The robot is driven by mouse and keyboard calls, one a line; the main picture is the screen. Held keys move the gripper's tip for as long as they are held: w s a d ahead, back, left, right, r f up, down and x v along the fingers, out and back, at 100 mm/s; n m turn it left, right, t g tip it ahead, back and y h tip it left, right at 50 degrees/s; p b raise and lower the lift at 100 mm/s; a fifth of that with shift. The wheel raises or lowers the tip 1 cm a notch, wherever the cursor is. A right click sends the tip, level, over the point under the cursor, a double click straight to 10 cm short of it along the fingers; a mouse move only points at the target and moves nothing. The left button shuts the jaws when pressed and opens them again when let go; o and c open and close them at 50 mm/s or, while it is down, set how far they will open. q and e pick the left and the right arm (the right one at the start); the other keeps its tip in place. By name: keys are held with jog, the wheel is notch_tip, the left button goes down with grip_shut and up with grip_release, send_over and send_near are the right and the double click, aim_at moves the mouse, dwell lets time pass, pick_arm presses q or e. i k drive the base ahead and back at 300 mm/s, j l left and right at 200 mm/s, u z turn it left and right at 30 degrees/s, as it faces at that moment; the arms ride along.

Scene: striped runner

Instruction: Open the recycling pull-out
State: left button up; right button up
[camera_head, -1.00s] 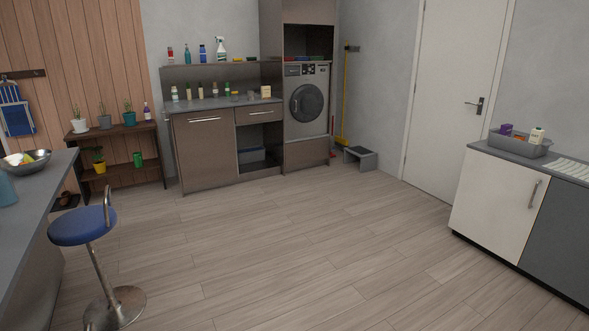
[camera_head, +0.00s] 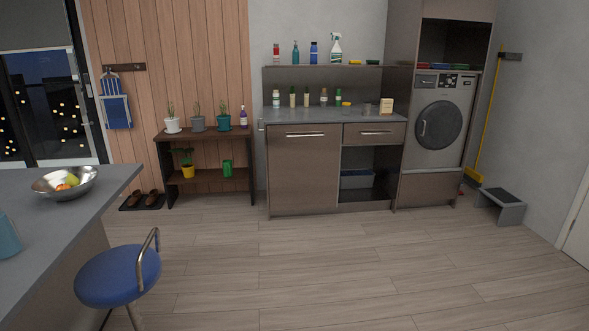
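A brown cabinet front (camera_head: 304,172) stands closed under the left part of the grey counter, with a horizontal bar handle (camera_head: 305,135) near its top. It looks like a pull-out front, but no label shows that it is the recycling one. To its right is a shut drawer (camera_head: 374,139) with its own bar handle, above an open bay holding a grey-blue bin (camera_head: 356,179). Neither of my grippers is in view.
A blue stool (camera_head: 120,275) and a grey counter (camera_head: 60,215) with a metal bowl (camera_head: 66,182) stand at the near left. A plant shelf (camera_head: 206,134) is left of the cabinet, a washing machine (camera_head: 438,127) and step stool (camera_head: 499,206) right. The wooden floor (camera_head: 330,260) before the cabinet is clear.

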aim_at(303, 158)
jog(key=i+j+u, duration=0.15)
jog(key=i, duration=2)
